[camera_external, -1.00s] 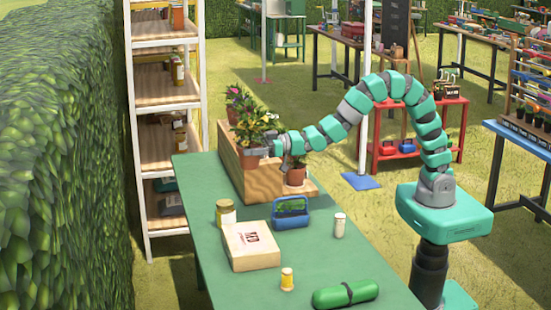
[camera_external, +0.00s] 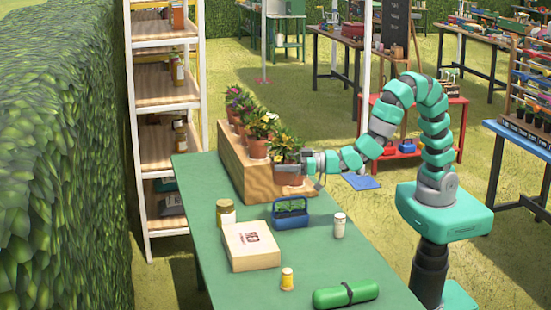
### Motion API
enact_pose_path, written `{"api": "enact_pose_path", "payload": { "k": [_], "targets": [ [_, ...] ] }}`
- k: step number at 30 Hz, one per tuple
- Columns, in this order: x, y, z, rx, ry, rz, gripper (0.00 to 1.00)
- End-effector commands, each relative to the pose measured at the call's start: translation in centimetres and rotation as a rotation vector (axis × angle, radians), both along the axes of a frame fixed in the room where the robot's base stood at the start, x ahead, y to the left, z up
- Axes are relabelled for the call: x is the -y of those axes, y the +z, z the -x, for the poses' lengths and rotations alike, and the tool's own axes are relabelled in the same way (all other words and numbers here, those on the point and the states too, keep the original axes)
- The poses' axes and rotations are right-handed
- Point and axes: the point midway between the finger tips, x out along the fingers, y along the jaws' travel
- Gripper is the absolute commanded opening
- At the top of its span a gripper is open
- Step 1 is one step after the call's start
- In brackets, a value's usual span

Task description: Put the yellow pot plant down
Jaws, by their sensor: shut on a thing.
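The yellow pot plant (camera_external: 286,143) has green leaves and yellow blooms in a terracotta pot (camera_external: 290,177). It is at the near right end of the wooden plant stand (camera_external: 240,172). My gripper (camera_external: 302,161) comes in from the right at the pot's upper part and is shut on it. The pot looks upright. I cannot tell whether its base touches the stand. The fingertips are small and partly hidden by leaves.
Several flowering pots, including a yellow-white one (camera_external: 258,146), stand in a row behind it. On the green table (camera_external: 205,190) are a blue basket (camera_external: 290,214), a jar (camera_external: 226,214), a box (camera_external: 251,247), a white bottle (camera_external: 339,225) and a green case (camera_external: 346,295).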

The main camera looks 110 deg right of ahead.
Motion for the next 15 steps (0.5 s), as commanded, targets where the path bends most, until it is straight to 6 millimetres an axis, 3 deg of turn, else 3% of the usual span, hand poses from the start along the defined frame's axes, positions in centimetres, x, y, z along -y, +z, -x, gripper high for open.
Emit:
{"api": "enact_pose_path", "payload": {
  "k": [4, 15],
  "targets": [
    [0.31, -0.06, 0.99, 0.001, -0.025, 0.009, 0.41],
    [0.38, -0.09, 1.01, 0.0, -0.027, 0.009, 0.41]
  ]
}}
